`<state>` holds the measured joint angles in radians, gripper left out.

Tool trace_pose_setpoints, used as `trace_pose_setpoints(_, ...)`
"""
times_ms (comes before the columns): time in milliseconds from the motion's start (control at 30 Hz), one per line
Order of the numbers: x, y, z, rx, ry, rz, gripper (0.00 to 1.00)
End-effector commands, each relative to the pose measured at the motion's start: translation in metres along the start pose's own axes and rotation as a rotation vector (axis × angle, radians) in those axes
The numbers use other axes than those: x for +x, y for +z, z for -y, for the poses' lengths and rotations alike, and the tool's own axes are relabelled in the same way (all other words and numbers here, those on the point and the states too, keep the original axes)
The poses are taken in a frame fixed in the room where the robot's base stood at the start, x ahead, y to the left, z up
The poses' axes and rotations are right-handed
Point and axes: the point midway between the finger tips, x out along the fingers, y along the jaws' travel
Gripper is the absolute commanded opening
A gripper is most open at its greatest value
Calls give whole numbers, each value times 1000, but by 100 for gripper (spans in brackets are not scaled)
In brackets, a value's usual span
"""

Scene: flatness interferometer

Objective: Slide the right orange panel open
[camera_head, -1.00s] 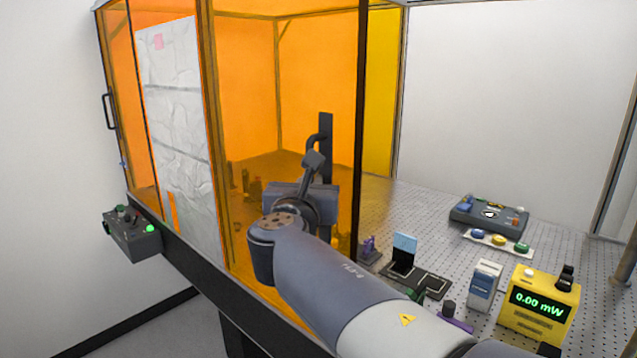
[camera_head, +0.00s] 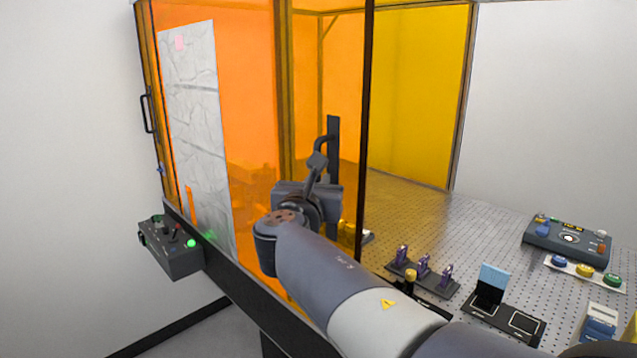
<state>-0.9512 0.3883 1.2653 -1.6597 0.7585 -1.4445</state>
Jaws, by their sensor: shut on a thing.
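The right orange panel (camera_head: 348,80) is a see-through sheet with a dark right edge. It stands partly open, with an open gap to its right showing the inside of the enclosure. A dark handle on a vertical plate (camera_head: 333,128) is fixed near that edge. My gripper (camera_head: 318,160) is shut on the handle. My gripper body and arm hide the lower part of the panel and handle.
The left orange panel (camera_head: 245,90) has a crinkled white sheet (camera_head: 195,110). A grey control box (camera_head: 170,258) with a green light hangs at the front left. Inside, purple mounts (camera_head: 424,267), a blue card stand (camera_head: 492,283) and a grey console (camera_head: 568,240) stand on the perforated table.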

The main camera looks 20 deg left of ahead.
Motion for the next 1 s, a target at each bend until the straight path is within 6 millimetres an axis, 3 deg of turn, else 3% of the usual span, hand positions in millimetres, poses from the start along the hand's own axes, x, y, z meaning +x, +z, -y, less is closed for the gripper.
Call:
trace_pose_setpoints(400, 0, 0, -2, 0, 4, 0, 0)
trace_pose_setpoints(433, 0, 0, -2, 0, 4, 0, 13)
trace_pose_setpoints(467, 0, 0, -2, 0, 4, 0, 16)
trace_pose_setpoints(767, -1, 0, -1, 0, 1, 0, 17)
trace_pose_setpoints(1000, -28, -2, -1, 1, 5, 0, 17)
